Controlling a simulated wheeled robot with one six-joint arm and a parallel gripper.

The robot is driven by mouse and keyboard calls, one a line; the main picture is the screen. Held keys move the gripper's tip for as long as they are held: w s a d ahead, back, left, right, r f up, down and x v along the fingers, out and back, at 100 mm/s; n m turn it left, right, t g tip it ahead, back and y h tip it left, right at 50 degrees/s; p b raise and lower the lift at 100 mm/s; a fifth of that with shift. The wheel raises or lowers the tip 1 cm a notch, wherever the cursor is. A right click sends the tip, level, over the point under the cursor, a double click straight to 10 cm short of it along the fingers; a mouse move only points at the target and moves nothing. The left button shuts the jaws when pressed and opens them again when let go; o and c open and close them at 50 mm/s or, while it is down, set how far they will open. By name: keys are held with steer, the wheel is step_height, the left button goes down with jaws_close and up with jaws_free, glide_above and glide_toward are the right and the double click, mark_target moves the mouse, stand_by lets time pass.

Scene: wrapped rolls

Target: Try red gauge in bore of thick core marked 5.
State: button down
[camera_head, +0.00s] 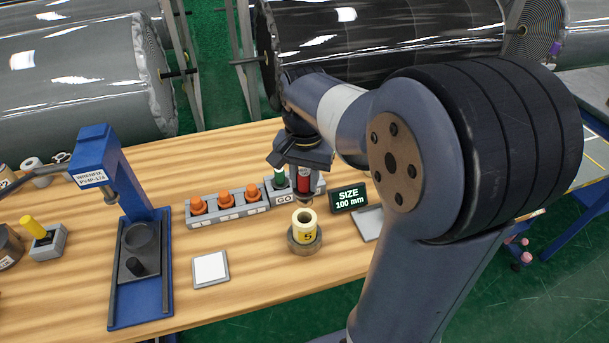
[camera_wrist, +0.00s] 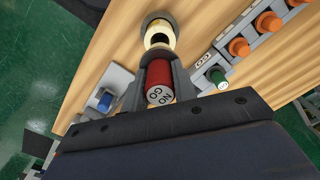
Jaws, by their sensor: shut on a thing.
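My gripper (camera_head: 303,176) is shut on the red gauge (camera_head: 304,183), held upright. In the wrist view the red gauge (camera_wrist: 159,74) sits between the two fingers, its end cap reading "NO GO". The thick core marked 5 (camera_head: 304,234) is pale yellow and stands upright in a round brown holder (camera_head: 292,246), its bore open at the top. The gauge's lower end appears just above and behind the core, apart from it in the head view. The core (camera_wrist: 160,27) lies just past the gauge in the wrist view, partly hidden by it.
The green gauge (camera_head: 279,180) stands in the block marked GO, left of my gripper. A grey rack (camera_head: 229,210) holds several orange plugs. A display (camera_head: 348,198) reads "SIZE 100 mm". A blue press (camera_head: 112,170) stands left, and a white pad (camera_head: 210,269) lies in front.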

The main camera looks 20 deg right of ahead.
mark_target(305, 194)
steer(key=shift+f+b, duration=1.5)
steer(key=shift+f, duration=1.05)
steer(key=shift+f, duration=0.35)
steer(key=shift+r+p, duration=0.4)
steer(key=shift+p, duration=0.1)
stand_by(0.4)
steer(key=shift+f, duration=0.35)
stand_by(1.7)
steer(key=shift+r+p, duration=0.35)
steer(key=shift+p, duration=0.15)
stand_by(1.7)
